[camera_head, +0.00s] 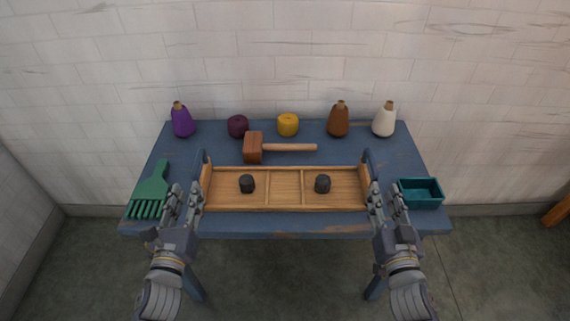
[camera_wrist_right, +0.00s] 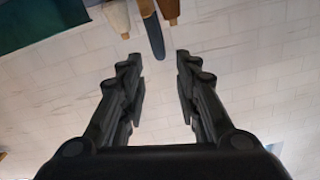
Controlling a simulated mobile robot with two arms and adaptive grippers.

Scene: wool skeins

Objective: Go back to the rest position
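A wooden tray (camera_head: 268,209) with compartments sits on the blue table. A blue upright handle stands at each end of the tray, left (camera_head: 202,160) and right (camera_head: 368,160). My left gripper (camera_head: 184,191) is open and empty, near the tray's left end. My right gripper (camera_head: 387,192) is open near the tray's right end.
A green comb (camera_head: 152,190) lies at the left, a teal box (camera_head: 420,203) at the right. A mallet (camera_head: 288,147) lies behind the tray. Purple (camera_head: 183,122), brown (camera_head: 338,121) and white (camera_head: 384,121) cones stand at the back, with maroon (camera_head: 237,126) and yellow (camera_head: 288,125) skeins.

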